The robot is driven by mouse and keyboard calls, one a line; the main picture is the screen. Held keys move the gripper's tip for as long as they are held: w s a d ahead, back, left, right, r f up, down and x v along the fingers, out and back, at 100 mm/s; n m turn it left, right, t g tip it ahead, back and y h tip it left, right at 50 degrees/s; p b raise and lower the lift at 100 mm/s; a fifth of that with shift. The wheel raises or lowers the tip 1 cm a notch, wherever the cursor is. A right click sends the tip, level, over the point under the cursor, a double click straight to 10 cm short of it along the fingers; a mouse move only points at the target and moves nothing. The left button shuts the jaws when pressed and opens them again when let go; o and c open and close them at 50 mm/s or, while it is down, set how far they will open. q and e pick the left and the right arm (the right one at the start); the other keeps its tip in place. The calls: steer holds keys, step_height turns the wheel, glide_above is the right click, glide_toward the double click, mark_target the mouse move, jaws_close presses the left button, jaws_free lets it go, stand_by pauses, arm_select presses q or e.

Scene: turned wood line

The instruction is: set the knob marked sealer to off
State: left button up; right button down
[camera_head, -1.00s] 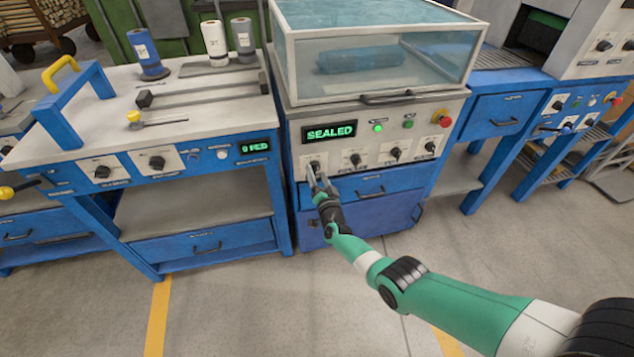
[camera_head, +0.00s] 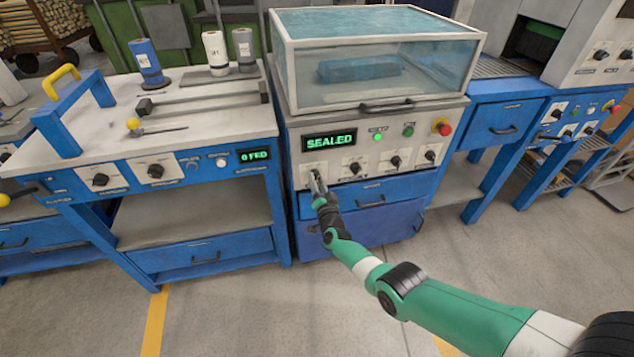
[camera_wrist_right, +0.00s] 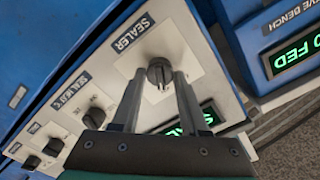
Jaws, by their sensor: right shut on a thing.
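The sealer knob (camera_wrist_right: 159,72) is a dark round knob on a pale plate labelled SEALER in the right wrist view. My right gripper (camera_wrist_right: 160,82) has its two fingers on either side of this knob, shut on it. In the head view my right gripper (camera_head: 316,178) reaches the leftmost knob position on the sealing machine's panel and mostly hides the knob. The machine's display (camera_head: 330,141) reads SEALED in green. The knob's exact pointer setting is hard to tell. My left gripper is not in view.
More knobs (camera_head: 355,168) sit to the right on the same panel, with a green lamp (camera_head: 377,137) and a red stop button (camera_head: 442,127) above. A drawer handle (camera_head: 371,204) is just below. A blue bench (camera_head: 190,230) stands to the left.

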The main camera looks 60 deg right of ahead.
steer(key=shift+n, duration=0.4)
steer(key=n, duration=1.1)
steer(key=shift+p, duration=0.35)
steer(key=shift+f, duration=0.1)
steer(key=shift+c, duration=2.1)
jaws_free()
